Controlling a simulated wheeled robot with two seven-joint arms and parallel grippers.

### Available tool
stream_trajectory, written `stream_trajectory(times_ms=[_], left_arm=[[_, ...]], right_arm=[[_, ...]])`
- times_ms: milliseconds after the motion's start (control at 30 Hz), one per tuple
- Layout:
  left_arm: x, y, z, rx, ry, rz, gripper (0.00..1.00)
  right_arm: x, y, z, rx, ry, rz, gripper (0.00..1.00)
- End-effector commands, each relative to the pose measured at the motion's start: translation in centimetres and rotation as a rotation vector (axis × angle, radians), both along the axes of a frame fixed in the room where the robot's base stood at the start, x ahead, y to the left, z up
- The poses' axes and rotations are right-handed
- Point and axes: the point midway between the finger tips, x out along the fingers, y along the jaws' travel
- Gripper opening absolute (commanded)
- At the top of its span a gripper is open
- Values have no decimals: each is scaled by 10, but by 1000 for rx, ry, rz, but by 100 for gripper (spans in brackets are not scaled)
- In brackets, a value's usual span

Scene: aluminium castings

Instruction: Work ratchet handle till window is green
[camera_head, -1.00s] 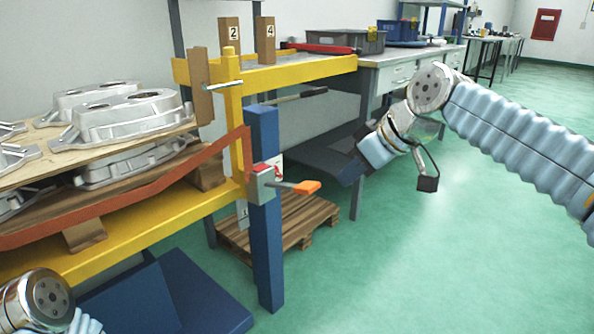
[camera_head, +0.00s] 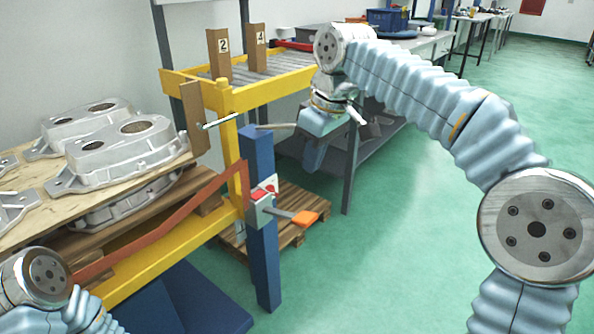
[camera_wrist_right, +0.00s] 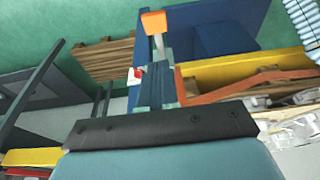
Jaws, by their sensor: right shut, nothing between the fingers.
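The ratchet (camera_head: 261,208) is a grey box with red on it, on the blue post (camera_head: 262,260) beside the yellow rack. Its handle (camera_head: 305,218) has an orange grip and sticks out to the right; it also shows at the top of the wrist view (camera_wrist_right: 153,22). A small red-and-white window area (camera_head: 267,187) is on the box; I see no green. The orange strap (camera_head: 165,195) runs from the ratchet along the pallet of castings. My right gripper (camera_head: 313,165) is shut and empty, above and behind the handle, apart from it. My left gripper is out of view.
Silver castings (camera_head: 125,150) sit on boards on the yellow rack (camera_head: 150,265) at left. A rod (camera_head: 275,126) juts out by the post top. A wooden pallet (camera_head: 290,215) lies on the floor behind the post. Green floor is clear to the right.

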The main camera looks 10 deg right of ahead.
Motion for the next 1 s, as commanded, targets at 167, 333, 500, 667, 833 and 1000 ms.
stream_trajectory(times_ms=[167,333,500,667,833,1000], left_arm=[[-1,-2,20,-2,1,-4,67],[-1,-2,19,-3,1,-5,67],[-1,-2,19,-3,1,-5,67],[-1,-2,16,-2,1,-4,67],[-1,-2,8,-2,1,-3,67],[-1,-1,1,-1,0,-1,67]], right_arm=[[1,5,17,-48,44,-10,0],[1,6,15,-54,50,-12,0],[1,6,15,-54,49,-11,0],[2,6,7,-53,50,-11,0],[5,9,-21,-54,52,-11,0],[10,13,-58,-54,52,-12,0]])
